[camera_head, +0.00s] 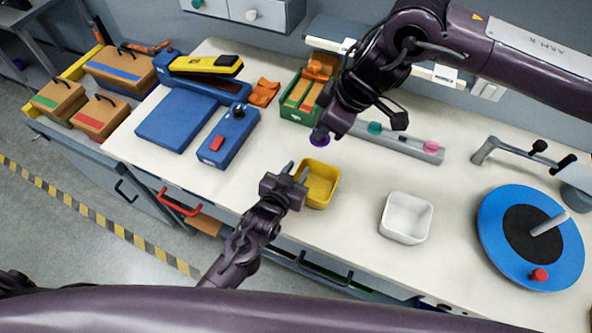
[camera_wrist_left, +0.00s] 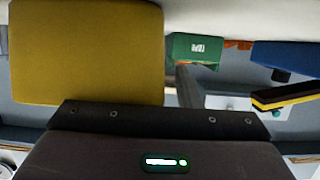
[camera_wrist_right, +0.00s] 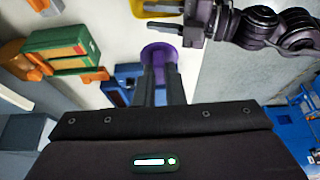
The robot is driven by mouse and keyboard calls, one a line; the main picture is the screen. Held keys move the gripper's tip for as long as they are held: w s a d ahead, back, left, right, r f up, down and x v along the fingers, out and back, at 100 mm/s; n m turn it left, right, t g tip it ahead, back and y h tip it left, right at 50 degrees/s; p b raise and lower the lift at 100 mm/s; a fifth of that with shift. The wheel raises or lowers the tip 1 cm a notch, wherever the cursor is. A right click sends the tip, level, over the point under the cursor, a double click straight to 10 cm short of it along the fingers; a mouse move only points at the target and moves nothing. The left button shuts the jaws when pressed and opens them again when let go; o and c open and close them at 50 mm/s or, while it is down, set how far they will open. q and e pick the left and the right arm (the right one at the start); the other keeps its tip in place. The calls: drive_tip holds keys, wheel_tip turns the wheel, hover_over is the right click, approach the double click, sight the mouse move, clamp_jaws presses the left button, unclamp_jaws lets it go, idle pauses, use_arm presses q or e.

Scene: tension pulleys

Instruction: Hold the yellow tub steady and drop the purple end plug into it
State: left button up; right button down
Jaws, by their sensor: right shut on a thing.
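The yellow tub (camera_head: 325,186) stands upright near the table's front edge. My left gripper (camera_head: 296,171) is at its left rim with fingers apart. In the left wrist view the tub (camera_wrist_left: 85,50) fills the upper left and hides one finger; I cannot tell whether the rim is touched. The purple end plug (camera_head: 320,141) is behind the tub, at the tips of my right gripper (camera_head: 326,133). In the right wrist view my right fingers are shut on the plug (camera_wrist_right: 158,50). I cannot tell its height above the table.
A white tub (camera_head: 406,218) stands right of the yellow one. A green box (camera_head: 296,106) and a grey rail with coloured plugs (camera_head: 405,143) are behind. A blue device (camera_head: 228,136) is left, a blue disc (camera_head: 495,215) right. Bare table lies between the tubs.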

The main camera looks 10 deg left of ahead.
use_arm(q)
clamp_jaws()
drive_tip(key=shift+f, duration=0.1)
use_arm(e)
wheel_tip(320, 180, down, 12)
drive_tip(key=shift+r, duration=0.15)
idle(1.3)
drive_tip(key=c, duration=1.4)
unclamp_jaws()
drive_tip(key=shift+c, duration=0.2)
